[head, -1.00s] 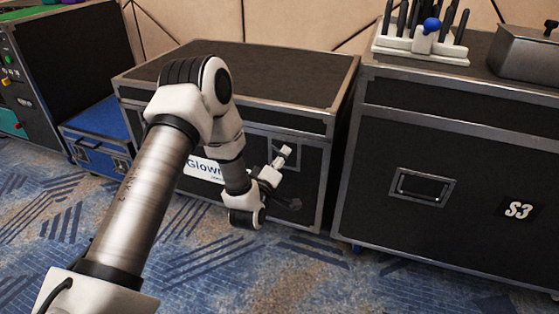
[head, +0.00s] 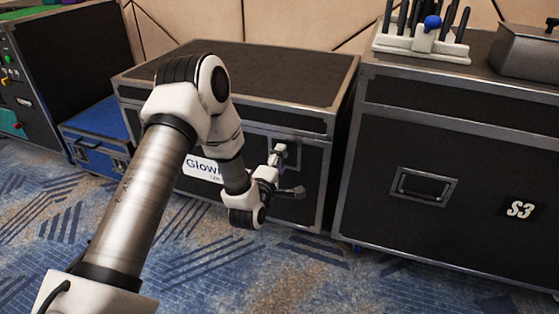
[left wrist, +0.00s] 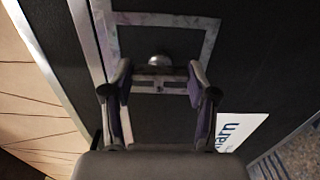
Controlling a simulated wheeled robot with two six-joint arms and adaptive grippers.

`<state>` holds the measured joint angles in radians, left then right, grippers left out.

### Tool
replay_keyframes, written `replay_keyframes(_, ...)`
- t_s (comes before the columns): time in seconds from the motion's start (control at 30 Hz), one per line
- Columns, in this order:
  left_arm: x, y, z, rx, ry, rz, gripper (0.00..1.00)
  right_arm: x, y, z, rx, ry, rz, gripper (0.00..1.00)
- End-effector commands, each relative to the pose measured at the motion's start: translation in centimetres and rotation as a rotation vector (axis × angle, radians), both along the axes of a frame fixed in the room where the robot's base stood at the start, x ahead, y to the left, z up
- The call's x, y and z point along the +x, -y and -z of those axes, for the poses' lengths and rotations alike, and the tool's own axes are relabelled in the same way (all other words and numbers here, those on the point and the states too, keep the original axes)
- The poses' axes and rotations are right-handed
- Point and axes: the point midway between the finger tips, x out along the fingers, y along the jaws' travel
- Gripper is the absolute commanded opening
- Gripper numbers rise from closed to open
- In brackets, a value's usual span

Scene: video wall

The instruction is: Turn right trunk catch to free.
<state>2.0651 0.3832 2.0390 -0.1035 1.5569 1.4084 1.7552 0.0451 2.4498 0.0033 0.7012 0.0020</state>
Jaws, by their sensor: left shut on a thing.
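The trunk (head: 270,75) is a black flight case with silver edges, standing in the middle of the head view. Its right catch (left wrist: 160,84) is a short metal bar below a round knob, by a silver-framed recess (left wrist: 165,19) in the trunk's front. My left gripper (head: 287,171) is at the right part of that front. In the left wrist view my left gripper (left wrist: 160,80) has one finger at each end of the bar and is shut on it. In the head view the gripper mostly hides the catch. My right gripper is not in view.
A larger black case (head: 460,225) marked S3 stands close on the right, with a narrow gap between. A blue case (head: 97,140) is at the left. A white label (head: 200,170) is on the trunk's front, partly behind my arm. Patterned carpet (head: 300,275) in front is clear.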

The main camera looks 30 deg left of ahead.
Motion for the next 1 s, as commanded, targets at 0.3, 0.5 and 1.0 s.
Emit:
replay_keyframes(0.3, 0.0, 0.0, 0.0, -0.001, 0.0, 0.0, 0.83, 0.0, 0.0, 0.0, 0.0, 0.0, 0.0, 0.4)
replay_keyframes(0.5, 0.0, 0.0, 0.0, 0.0, 0.0, 0.0, 0.83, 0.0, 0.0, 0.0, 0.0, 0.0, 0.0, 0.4)
replay_keyframes(1.0, -7.0, 1.7, 0.2, -0.004, -0.006, 0.0, 0.83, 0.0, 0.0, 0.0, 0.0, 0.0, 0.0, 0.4)
